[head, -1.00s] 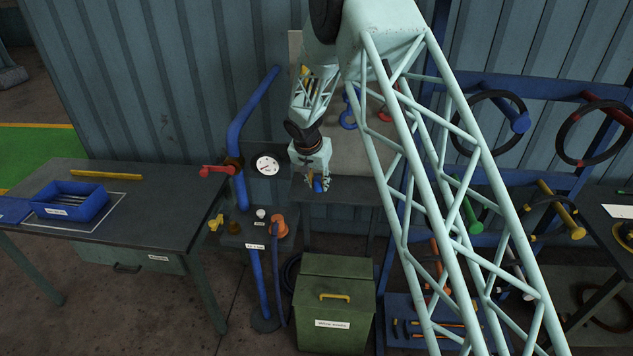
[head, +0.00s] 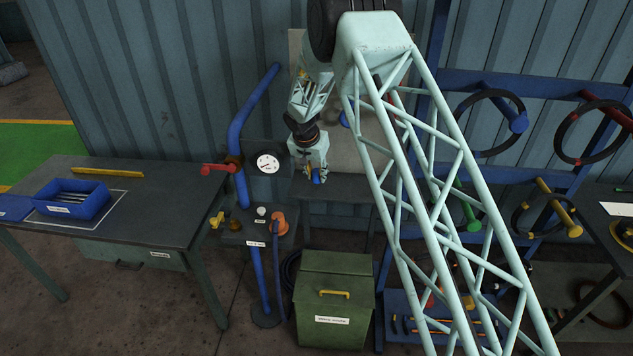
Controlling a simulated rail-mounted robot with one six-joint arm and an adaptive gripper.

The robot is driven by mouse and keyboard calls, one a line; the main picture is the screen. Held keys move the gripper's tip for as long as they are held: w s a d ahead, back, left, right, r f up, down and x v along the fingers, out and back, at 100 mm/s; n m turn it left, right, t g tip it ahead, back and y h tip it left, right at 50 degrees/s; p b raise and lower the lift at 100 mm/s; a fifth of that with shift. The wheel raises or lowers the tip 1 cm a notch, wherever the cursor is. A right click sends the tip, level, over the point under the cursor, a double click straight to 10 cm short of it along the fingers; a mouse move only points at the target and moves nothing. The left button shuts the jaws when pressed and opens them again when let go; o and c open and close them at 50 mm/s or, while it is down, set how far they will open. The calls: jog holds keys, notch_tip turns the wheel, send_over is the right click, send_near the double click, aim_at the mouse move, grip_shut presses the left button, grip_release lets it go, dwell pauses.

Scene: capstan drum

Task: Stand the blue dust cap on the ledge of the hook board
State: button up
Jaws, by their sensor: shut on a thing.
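My gripper (head: 314,174) points down, shut on the blue dust cap (head: 316,178), in the middle of the head view. Only a small blue part of the cap shows between the fingers. The hook board (head: 352,155) is the pale panel on the wall behind my arm. Its dark ledge (head: 345,187) runs along the board's foot, and the gripper and cap appear over its left part. I cannot tell whether the cap touches the ledge. My arm hides much of the board and its hooks.
Left of the ledge stand a blue pipe (head: 239,130) with a red lever (head: 217,169), a gauge (head: 267,164) and an orange fitting (head: 279,223). A green bin (head: 334,308) stands below. A workbench (head: 140,215) with a blue tray (head: 72,200) is at left, a blue rack (head: 550,90) at right.

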aim_at(315, 177)
jog(key=shift+f+p, duration=0.45)
jog(key=shift+f, duration=1.15)
jog(key=shift+f, duration=0.15)
jog(key=o, duration=0.8)
jog(key=shift+r, duration=0.25)
jog(key=shift+b+v, duration=1.05)
jog(key=shift+v, duration=4.85)
